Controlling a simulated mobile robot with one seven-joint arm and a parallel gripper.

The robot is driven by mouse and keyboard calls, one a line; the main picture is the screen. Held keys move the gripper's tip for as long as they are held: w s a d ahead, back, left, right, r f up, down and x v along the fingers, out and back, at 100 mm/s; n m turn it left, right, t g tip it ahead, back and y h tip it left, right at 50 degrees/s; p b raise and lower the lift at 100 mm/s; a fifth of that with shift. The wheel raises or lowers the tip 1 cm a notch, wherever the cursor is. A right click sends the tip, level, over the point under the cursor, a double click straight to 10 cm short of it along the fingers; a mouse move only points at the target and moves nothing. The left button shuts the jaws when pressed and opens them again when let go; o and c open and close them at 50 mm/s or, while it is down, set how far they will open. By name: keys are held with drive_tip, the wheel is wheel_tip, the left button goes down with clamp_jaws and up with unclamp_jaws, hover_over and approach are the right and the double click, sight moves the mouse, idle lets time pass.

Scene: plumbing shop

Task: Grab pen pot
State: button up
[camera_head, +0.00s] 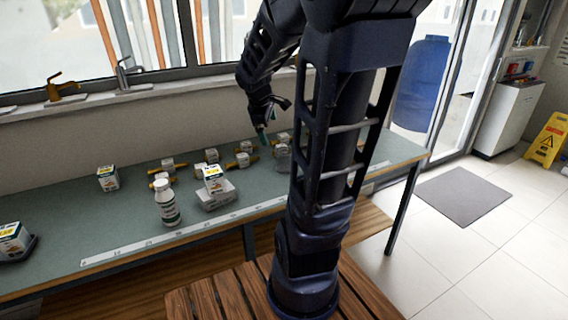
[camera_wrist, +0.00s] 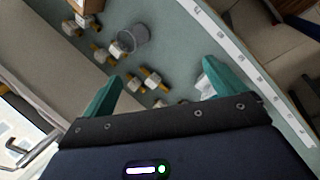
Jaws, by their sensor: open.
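The pen pot looks to be the grey round cup (camera_wrist: 134,40) standing on the green bench in the upper left part of the wrist view. In the head view a grey cup (camera_head: 283,157) shows just left of my arm, partly hidden by it. My gripper (camera_head: 266,136) is above the bench's back part in the head view. In the wrist view its green fingers (camera_wrist: 162,86) are spread wide with nothing held between them. The cup lies beyond the fingertips, not between them.
Several small valves (camera_wrist: 153,82) with yellow handles lie close around the cup. A white bottle (camera_head: 167,203), a box on a grey tray (camera_head: 214,201) and another box (camera_head: 108,179) stand further left. A white ruler strip (camera_head: 190,231) runs along the bench's front edge. The wall and window sill are behind.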

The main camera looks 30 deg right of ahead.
drive_tip(key=w+d+f+n, duration=0.6)
drive_tip(key=w+f+n, duration=0.1)
drive_tip(key=w, duration=0.1)
drive_tip(key=n, duration=0.8)
hover_over(284, 158)
drive_tip(key=a, duration=0.2)
wheel_tip(284, 158, down, 9)
drive_tip(key=shift+g, duration=0.3)
drive_tip(key=shift+w+x, duration=0.2)
drive_tip(key=shift+x, duration=2.7)
drive_tip(key=shift+w+x, duration=0.2)
drive_tip(key=shift+x, duration=2.65)
drive_tip(key=shift+d+r, duration=0.1)
drive_tip(key=shift+d, duration=0.05)
drive_tip(key=shift+c, duration=0.5)
drive_tip(key=c, duration=1)
